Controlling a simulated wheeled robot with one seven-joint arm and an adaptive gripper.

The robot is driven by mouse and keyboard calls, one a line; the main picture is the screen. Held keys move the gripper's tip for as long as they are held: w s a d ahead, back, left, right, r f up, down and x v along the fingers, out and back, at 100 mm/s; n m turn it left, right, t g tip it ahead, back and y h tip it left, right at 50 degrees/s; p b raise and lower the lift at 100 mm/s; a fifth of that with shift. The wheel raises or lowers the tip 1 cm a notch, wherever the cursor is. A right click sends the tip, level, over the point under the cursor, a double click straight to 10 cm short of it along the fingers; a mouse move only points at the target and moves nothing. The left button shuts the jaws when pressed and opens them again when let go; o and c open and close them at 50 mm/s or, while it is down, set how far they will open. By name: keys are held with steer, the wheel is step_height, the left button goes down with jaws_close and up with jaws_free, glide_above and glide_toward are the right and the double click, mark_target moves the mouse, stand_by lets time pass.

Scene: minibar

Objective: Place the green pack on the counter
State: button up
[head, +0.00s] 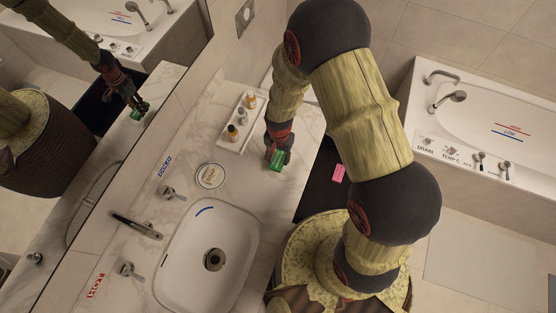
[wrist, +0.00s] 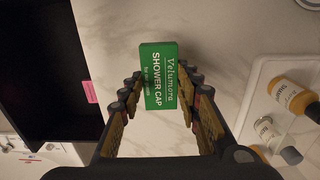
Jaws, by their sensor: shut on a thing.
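The green pack (wrist: 158,76), a small box printed "SHOWER CAP", is between the fingers of my gripper (wrist: 160,100) in the wrist view. My gripper is shut on it, with a finger at each long side. In the head view the green pack (head: 277,160) shows at the tip of my gripper (head: 279,152), over the marble counter (head: 268,205) near its right edge. I cannot tell whether the pack touches the counter or is slightly above it.
A white tray (head: 229,142) with several small bottles stands left of my gripper. A round soap dish (head: 210,176) and the sink (head: 230,232) are nearer. A pink pack (head: 338,173) lies on a dark surface (head: 318,188) right of the counter.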

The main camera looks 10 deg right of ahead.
mark_target(278, 158)
steer(key=shift+w+a+f, duration=0.1)
steer(key=shift+f, duration=0.15)
steer(key=shift+w+f, duration=0.15)
steer(key=shift+f, duration=1.45)
steer(key=shift+f, duration=0.1)
steer(key=o, duration=0.9)
steer(key=shift+c, duration=0.2)
